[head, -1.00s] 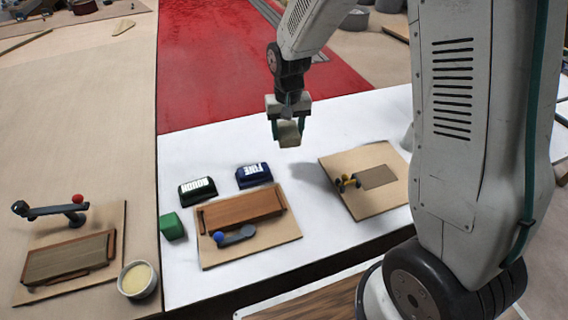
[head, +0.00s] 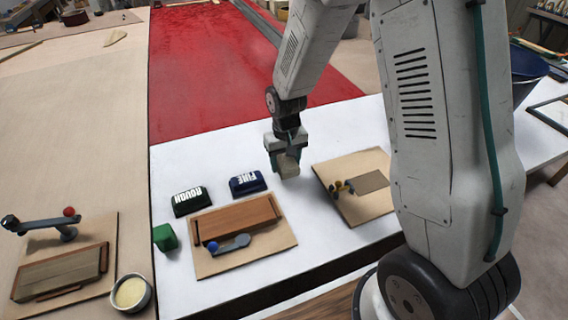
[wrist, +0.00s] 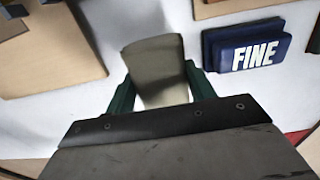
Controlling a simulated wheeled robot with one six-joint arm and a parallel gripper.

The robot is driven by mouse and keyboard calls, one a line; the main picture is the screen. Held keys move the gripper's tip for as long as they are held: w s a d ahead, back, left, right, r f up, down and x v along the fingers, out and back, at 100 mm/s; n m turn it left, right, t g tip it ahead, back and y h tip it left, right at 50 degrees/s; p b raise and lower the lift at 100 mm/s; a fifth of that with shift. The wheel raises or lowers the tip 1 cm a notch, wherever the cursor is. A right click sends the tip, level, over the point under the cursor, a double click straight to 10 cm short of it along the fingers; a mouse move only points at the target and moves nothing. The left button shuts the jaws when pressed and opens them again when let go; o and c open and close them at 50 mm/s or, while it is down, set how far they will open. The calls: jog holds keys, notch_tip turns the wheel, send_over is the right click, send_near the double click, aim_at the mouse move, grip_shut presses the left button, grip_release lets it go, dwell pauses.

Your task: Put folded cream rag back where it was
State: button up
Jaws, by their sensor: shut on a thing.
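The folded cream rag (head: 288,164) is held between the fingers of my gripper (head: 284,158). In the wrist view the rag (wrist: 155,68) sits between the two green fingers, which touch its sides. My gripper is shut on it above the white table top (head: 310,222), to the right of the blue block marked FINE (head: 247,183) and to the left of the small board with a grey patch (head: 350,210). The height of the rag above the table is hard to tell. No marked spot for the rag is plain in these views.
A dark block marked ROUGH (head: 192,201), a green block (head: 165,237) and a board with a wooden block and blue-knobbed lever (head: 240,262) stand on the table. A second lever board (head: 108,232) and a bowl (head: 131,293) are at left. White table behind the gripper is clear.

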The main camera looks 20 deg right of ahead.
aim_at(284, 164)
jog(key=w, duration=0.2)
jog(key=shift+w+d+f, duration=0.2)
jog(key=shift+w+d, duration=0.1)
jog(key=shift+w, duration=0.1)
notch_tip(284, 164, down, 4)
jog(key=shift+r, duration=0.25)
jog(key=o, duration=1)
jog(key=shift+o, duration=0.2)
